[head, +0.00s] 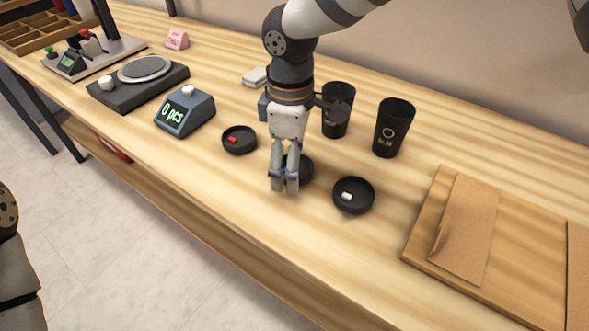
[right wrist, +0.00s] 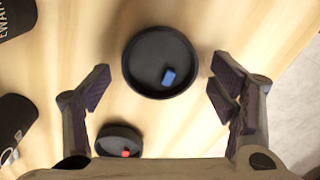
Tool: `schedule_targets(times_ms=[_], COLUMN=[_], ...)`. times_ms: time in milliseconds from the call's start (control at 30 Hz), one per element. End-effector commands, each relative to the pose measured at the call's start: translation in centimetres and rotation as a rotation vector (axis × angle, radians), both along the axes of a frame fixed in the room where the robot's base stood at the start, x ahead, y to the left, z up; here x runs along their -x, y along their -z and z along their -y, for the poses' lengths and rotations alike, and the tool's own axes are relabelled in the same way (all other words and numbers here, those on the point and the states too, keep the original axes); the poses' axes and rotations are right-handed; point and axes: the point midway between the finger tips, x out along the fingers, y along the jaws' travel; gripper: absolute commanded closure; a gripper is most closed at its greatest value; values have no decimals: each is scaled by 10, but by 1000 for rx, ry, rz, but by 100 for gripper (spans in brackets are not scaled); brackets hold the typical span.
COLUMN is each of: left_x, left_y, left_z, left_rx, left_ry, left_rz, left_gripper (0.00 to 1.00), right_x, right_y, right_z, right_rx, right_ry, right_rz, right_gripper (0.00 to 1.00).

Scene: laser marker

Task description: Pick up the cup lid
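Several black round lid-like dishes lie on the wooden table. The middle lid (head: 307,170) is partly hidden behind my right gripper (head: 285,186). In the right wrist view this lid (right wrist: 146,77) holds a small blue piece (right wrist: 168,77) and lies between the spread fingers of my open, empty right gripper (right wrist: 165,88). I cannot see the fingers touching it. A lid with a red piece (head: 239,140) is to the left, and one with a white piece (head: 354,203) is to the right. My left gripper is not in view; only part of the left arm shows at the left edge.
Two black cups (head: 393,128) (head: 342,96) stand behind the lids, the left one partly covered by my arm. A scale display (head: 185,111) and dark plate device (head: 139,87) are at left. A wooden board (head: 420,235) with brown sheets is at right.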

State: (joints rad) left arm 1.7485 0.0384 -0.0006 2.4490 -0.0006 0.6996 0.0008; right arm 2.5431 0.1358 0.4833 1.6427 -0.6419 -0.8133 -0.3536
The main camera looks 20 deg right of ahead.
Motion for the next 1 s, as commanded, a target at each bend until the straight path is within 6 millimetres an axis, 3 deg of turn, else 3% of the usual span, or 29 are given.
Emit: schedule_targets(times_ms=[33,167,567,733,933,1000], left_x=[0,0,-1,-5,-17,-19], left_y=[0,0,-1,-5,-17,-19], left_z=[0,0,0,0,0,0], left_rx=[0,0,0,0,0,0], left_ry=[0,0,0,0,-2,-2], left_rz=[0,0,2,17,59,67], left_gripper=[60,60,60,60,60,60], right_x=[0,0,-1,1,31,46], right_y=[0,0,-6,-39,-99,-106], right_z=[0,0,0,-3,-41,-59], right_rx=[0,0,1,0,2,4], right_ry=[0,0,0,-2,-4,-5], right_rz=[0,0,2,6,12,8], right_gripper=[38,67,67,67,67,67])
